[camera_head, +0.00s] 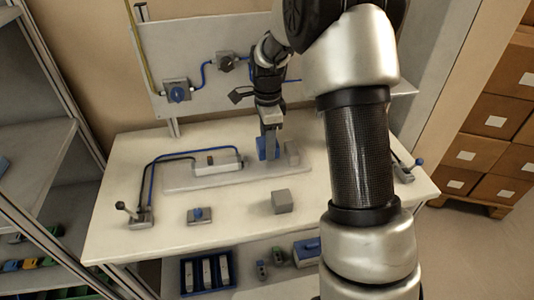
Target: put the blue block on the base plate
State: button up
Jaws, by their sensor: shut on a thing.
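The blue block (262,149) is between the fingers of my gripper (269,144), which points down over the table and is shut on it. My fingers hide part of the block. The base plate (200,184) is a thin, pale grey slab lying on the table. The block is over or at the right part of the plate; I cannot tell whether it touches the plate. A pale box-shaped part (218,163) with a small orange mark is on the plate to the left.
On the table (120,235) are a grey cube (282,201), a small blue-knobbed unit (200,215) and a lever unit (134,213) with blue and black lines. An upright panel (160,60) stands behind. A blue tray (207,270) is below. Cartons (495,120) stand right.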

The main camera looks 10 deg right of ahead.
jog(key=shift+f, duration=1.8)
jog(key=shift+f, duration=0.1)
jog(key=shift+f, duration=0.15)
jog(key=o, duration=1.2)
